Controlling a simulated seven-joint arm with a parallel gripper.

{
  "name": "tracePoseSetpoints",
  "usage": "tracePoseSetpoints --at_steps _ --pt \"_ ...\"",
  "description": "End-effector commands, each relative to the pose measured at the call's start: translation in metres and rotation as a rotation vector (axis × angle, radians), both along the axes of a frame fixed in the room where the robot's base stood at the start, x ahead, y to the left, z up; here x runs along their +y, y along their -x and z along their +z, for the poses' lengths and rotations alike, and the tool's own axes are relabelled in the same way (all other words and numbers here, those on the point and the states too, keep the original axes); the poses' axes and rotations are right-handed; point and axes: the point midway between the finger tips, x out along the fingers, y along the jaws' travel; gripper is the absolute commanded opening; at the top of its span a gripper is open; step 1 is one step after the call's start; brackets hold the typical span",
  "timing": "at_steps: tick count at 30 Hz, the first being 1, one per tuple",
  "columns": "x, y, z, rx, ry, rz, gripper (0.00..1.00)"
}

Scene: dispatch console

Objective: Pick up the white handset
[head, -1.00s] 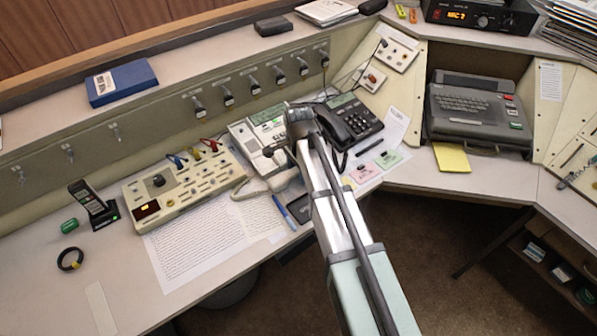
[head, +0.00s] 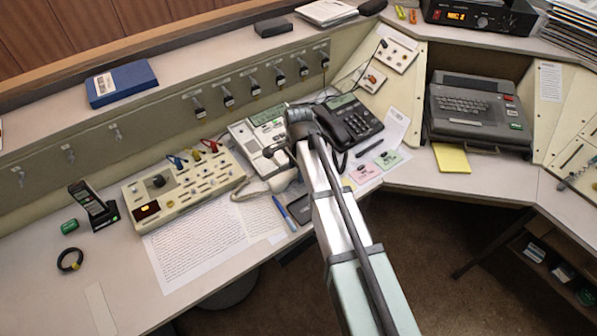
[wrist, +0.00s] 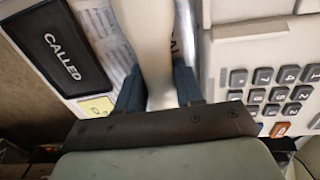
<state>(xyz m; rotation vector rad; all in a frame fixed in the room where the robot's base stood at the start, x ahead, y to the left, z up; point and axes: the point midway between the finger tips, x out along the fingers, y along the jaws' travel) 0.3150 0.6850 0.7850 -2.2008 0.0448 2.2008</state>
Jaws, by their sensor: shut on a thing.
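The white handset (head: 283,181) lies beside the white desk phone (head: 255,140) in the head view, partly hidden by my arm. In the wrist view the handset (wrist: 150,45) runs up from between the two dark blue fingers of my gripper (wrist: 159,88), one on each side. My gripper is shut on it. The phone's body and its grey keys (wrist: 270,90) are just to the right. I cannot tell whether the handset is clear of the desk.
A black pad marked CALLED (wrist: 62,45) lies left of the handset. A black phone (head: 352,122) stands to the right and a switch panel (head: 183,180) to the left. A blue pen (head: 285,212) and printed sheets (head: 205,240) lie in front.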

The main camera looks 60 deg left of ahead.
Motion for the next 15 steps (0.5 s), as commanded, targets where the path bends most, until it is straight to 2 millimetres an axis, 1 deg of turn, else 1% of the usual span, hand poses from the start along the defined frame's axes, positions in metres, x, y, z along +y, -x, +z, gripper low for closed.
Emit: tracePoseSetpoints --at_steps 4,7,11,15 --pt "0.0 0.0 0.003 0.0 -0.001 0.0 0.0" --pt "0.001 0.0 0.011 -0.001 -0.002 0.0 0.0" --pt "0.0 0.0 0.03 -0.001 -0.002 0.0 0.0" --pt "0.001 0.0 0.053 -0.001 -0.002 0.0 0.0"
